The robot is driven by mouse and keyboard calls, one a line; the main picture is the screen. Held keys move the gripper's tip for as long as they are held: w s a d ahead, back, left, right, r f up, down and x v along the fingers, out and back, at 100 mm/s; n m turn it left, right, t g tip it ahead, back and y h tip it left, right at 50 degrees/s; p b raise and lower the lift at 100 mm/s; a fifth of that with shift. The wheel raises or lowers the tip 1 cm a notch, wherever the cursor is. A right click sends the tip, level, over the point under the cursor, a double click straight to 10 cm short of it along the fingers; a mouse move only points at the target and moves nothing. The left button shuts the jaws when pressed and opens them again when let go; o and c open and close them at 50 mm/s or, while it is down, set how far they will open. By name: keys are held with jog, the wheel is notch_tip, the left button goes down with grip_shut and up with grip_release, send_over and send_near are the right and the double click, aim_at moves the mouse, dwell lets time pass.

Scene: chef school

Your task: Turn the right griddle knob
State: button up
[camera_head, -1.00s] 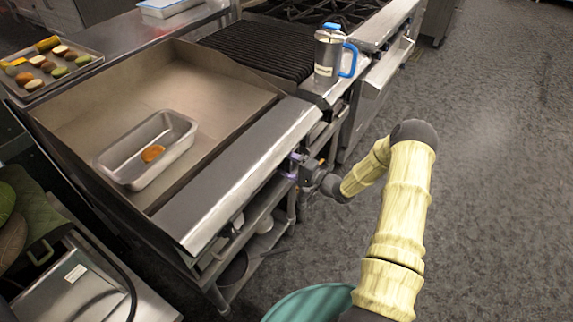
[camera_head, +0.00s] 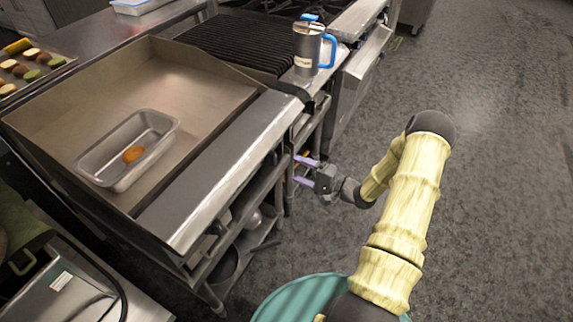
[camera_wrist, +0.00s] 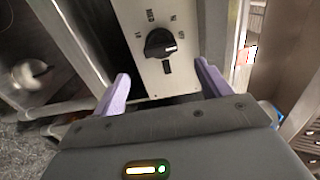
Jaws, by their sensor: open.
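The griddle (camera_head: 165,70) is at the left in the head view, and its knobs are hidden there under the front ledge (camera_head: 215,170). In the wrist view a black knob (camera_wrist: 160,43) sits on a pale metal panel (camera_wrist: 152,85) with small markings around it. A white mark shows on the right side of the knob. My gripper (camera_head: 305,168) is beside the griddle's front in the head view. Its two purple fingers (camera_wrist: 163,80) are spread apart in the wrist view, below and to either side of the knob. They hold nothing and do not touch the knob.
A metal loaf pan (camera_head: 128,150) with an orange-brown piece of food lies on the griddle. A steel mug with a blue handle (camera_head: 306,50) stands on the ledge. Shelves with pots (camera_head: 228,262) are below. Floor at the right (camera_head: 500,180) is clear.

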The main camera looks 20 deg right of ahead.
jog(key=v, duration=0.6)
jog(key=shift+s+d, duration=0.1)
